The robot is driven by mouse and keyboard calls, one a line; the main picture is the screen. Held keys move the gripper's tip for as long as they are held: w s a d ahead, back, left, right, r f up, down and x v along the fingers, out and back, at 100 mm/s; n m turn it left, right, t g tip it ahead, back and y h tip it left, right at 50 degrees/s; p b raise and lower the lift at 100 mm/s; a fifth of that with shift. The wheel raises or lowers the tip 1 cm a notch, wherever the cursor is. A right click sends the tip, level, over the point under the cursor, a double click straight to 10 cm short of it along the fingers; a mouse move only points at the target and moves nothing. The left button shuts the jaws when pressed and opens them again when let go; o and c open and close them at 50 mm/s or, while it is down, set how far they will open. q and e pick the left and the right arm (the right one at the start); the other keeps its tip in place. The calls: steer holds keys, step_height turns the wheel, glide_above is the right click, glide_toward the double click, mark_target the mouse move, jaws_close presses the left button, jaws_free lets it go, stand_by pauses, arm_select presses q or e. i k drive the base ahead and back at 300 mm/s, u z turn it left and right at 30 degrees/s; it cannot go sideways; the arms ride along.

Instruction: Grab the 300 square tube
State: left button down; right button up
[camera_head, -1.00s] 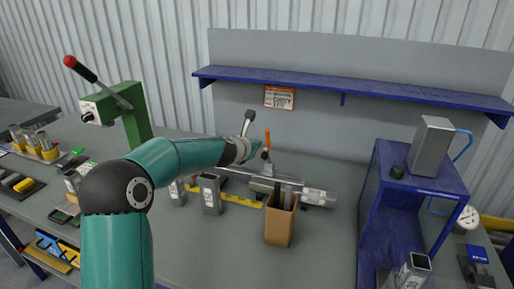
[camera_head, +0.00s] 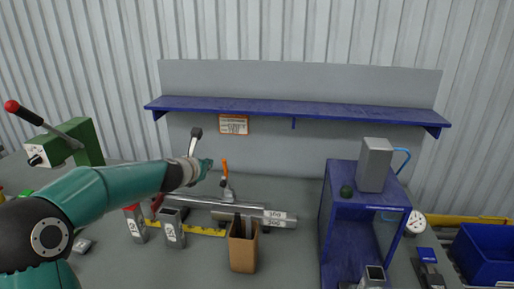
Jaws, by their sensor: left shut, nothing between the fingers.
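Long silver square tubes lie lengthwise on the bench behind the tool holder. The front tube (camera_head: 253,219) bears white labels at its right end that seem to read 300, though the print is small. My left gripper (camera_head: 206,166) is above the left part of these tubes, apart from them. It is shut and empty, and its fingers are small and partly hidden by the wrist. My right gripper is out of view.
A brown tool holder (camera_head: 243,254) stands in front of the tubes. Short upright tube pieces (camera_head: 172,230) stand to its left. An orange-handled clamp (camera_head: 227,183) rises behind. A blue stand (camera_head: 343,222) and blue bin (camera_head: 485,255) are at right.

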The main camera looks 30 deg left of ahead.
mark_target(223, 213)
steer(key=k, duration=1)
